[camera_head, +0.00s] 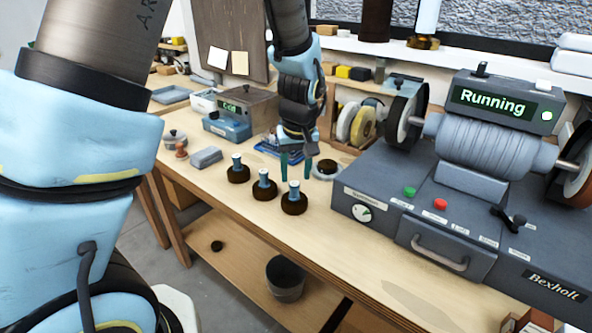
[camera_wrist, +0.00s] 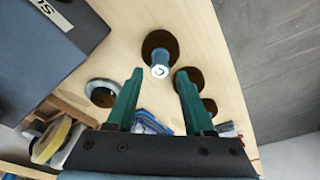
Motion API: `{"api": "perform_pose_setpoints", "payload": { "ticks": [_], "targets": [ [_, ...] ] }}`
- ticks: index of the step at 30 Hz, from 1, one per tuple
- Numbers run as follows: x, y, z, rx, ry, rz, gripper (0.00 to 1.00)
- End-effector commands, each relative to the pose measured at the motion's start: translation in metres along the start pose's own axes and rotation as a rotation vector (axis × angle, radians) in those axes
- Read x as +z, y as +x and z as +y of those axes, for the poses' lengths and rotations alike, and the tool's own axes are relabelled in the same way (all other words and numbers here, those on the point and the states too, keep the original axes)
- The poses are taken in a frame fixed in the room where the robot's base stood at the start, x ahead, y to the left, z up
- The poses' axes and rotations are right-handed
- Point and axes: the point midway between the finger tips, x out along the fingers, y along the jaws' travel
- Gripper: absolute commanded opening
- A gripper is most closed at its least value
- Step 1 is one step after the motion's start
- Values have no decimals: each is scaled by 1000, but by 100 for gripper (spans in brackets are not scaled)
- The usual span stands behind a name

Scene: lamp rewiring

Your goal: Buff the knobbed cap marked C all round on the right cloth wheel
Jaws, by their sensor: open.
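The knobbed cap marked C (camera_wrist: 160,42) is a dark round cap with a pale blue knob; the C shows on the knob's top in the wrist view. It appears to be the rightmost of three such caps in the head view (camera_head: 294,203), standing on the bench. My gripper (camera_head: 296,178) is open and empty, pointing down just above and behind this cap; its green fingers also show in the wrist view (camera_wrist: 159,80). The right cloth wheel (camera_head: 580,178) is brownish, partly cut off at the right edge, on the grey polishing machine (camera_head: 480,215), whose display reads "Running".
Two more knobbed caps (camera_head: 264,187) (camera_head: 238,174) stand to the left. The machine's left wheel (camera_head: 405,118) and a rack of wheels (camera_head: 357,124) stand behind. The bench front is clear.

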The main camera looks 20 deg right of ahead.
Motion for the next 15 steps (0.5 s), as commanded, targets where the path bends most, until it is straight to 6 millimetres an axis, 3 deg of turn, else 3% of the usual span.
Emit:
{"api": "perform_pose_setpoints", "payload": {
  "ticks": [15],
  "targets": [
    [0, 51, 0, 0, 0, 0, 52]
  ]
}}
